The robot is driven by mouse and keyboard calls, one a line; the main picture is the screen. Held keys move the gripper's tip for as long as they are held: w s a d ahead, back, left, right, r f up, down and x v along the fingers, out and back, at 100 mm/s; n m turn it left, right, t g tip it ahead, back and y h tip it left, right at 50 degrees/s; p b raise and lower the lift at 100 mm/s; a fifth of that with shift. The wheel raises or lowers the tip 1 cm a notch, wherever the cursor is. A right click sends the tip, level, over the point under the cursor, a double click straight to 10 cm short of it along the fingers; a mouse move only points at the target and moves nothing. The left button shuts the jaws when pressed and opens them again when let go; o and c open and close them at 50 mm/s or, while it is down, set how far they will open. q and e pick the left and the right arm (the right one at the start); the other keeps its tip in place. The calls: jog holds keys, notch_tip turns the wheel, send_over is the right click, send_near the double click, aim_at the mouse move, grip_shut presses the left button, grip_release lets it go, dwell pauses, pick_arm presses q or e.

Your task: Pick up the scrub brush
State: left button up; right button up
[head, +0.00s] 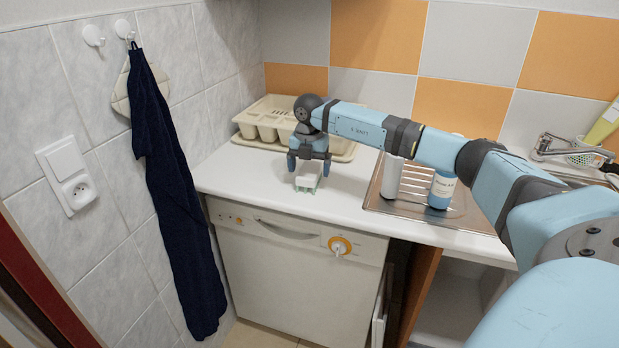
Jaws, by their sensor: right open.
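A small white and green scrub brush (308,178) lies on the white counter, in front of the cream dish rack. My right gripper (308,165) points down directly above it, with one finger to the left and one to the right. The gripper is open, and its fingertips are close to the brush's top. I cannot tell whether they touch it. The gripper hides part of the brush's upper side. My left gripper is not in view.
The cream dish rack (262,122) stands behind the gripper. A dark towel (165,170) hangs on the left wall. Counter left of the brush is clear.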

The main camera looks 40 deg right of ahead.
aim_at(307, 173)
jog(key=f, duration=0.4)
jog(key=shift+w+a+f, duration=0.15)
jog(key=shift+a+f, duration=0.05)
jog(key=shift+f, duration=0.15)
jog(key=c, duration=1)
jog(key=shift+r, duration=0.1)
jog(key=shift+c, duration=0.2)
